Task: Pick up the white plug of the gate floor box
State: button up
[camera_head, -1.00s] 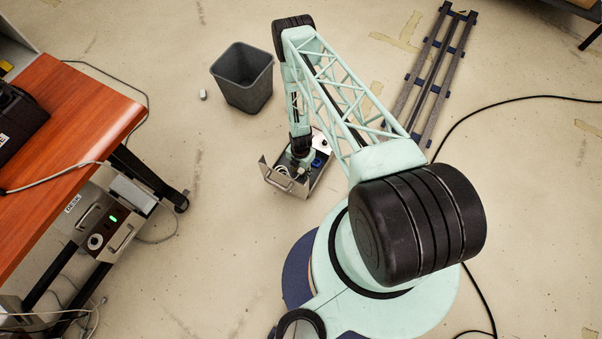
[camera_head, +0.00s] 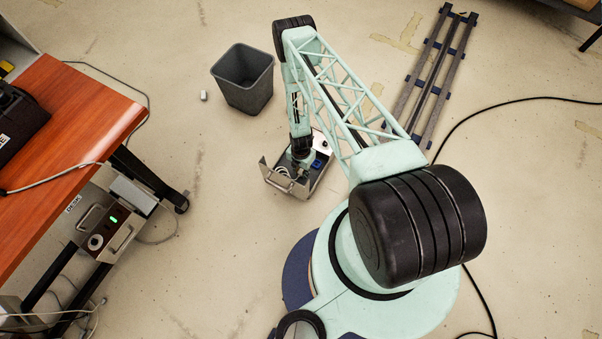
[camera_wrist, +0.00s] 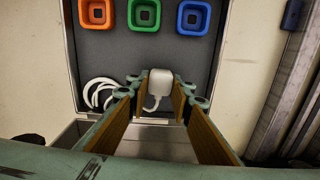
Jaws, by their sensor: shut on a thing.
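The gate floor box (camera_head: 297,192) is an open grey metal case on the floor, below my arm in the head view. In the wrist view its dark panel (camera_wrist: 112,58) carries orange, green and blue square sockets along the far side. The white plug (camera_wrist: 160,82) is between the fingertips of my gripper (camera_wrist: 160,92), and the gripper is shut on it. A white cable runs down from the plug, and a white coil (camera_wrist: 103,92) lies at the left in the box. In the head view the plug is mostly hidden by the wrist.
A grey bin (camera_head: 243,80) stands behind the box, with a small white object (camera_head: 203,95) on the floor beside it. A wooden-topped desk (camera_head: 75,135) is at the left. A dark rail track (camera_head: 433,75) and a black cable (camera_head: 490,108) lie at the right.

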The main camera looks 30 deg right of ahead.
aim_at(301, 172)
jog(key=shift+r+p, duration=0.85)
jog(key=shift+r, duration=4)
jog(key=w+d+b, duration=0.5)
jog(key=w+d, duration=0.2)
jog(key=shift+f+b, duration=0.45)
jog(key=shift+f+b, duration=1.7)
jog(key=shift+f, duration=0.85)
jog(key=shift+f+b, duration=0.55)
jog(key=shift+f, duration=0.5)
jog(key=shift+f, duration=0.55)
